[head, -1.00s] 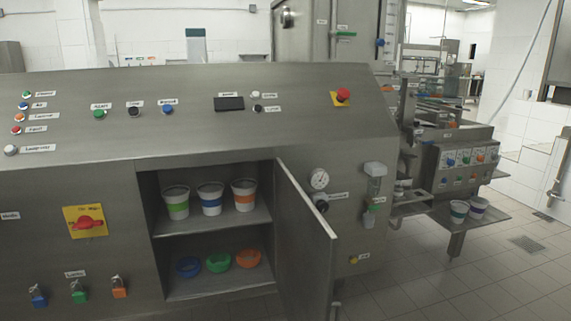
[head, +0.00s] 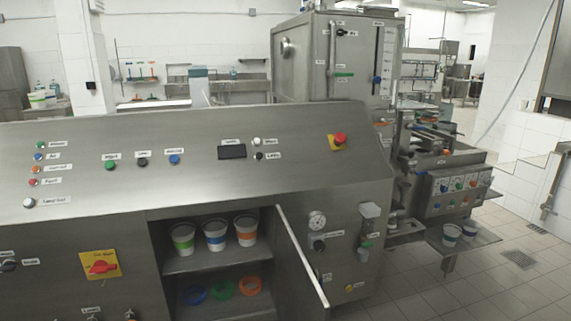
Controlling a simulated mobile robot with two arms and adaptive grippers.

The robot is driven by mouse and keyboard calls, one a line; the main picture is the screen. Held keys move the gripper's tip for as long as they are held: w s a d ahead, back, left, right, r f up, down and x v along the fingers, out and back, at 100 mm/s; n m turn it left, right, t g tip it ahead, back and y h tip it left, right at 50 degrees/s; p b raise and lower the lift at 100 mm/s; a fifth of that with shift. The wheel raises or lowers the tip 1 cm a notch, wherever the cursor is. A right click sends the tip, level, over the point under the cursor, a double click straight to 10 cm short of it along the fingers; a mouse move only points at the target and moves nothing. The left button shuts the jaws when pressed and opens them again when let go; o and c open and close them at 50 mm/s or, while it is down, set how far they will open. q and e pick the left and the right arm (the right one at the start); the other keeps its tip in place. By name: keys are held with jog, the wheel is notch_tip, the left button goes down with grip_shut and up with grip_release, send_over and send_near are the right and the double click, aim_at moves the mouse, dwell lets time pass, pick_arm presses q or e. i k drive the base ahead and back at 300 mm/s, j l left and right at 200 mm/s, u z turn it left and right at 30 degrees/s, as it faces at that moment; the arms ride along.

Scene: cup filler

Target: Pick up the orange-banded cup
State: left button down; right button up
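The orange-banded cup (head: 246,231) stands upright on the upper shelf of the open cabinet. It is the rightmost of a row of three white cups there. The blue-banded cup (head: 216,236) is to its left, and the green-banded cup (head: 183,239) is left of that. The cups look close together, and the blue-banded one sits in the middle. Neither of my grippers is in view.
The cabinet door (head: 303,262) stands open on the right of the opening. Blue (head: 194,294), green (head: 223,288) and orange (head: 250,285) rings lie on the lower shelf. More cups (head: 450,234) stand on a low shelf at right. Tiled floor is clear at right.

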aim_at(245, 225)
jog(key=i+l+u, duration=0.6)
jog(key=l, duration=0.2)
jog(key=l+u, duration=0.4)
jog(key=l, duration=0.5)
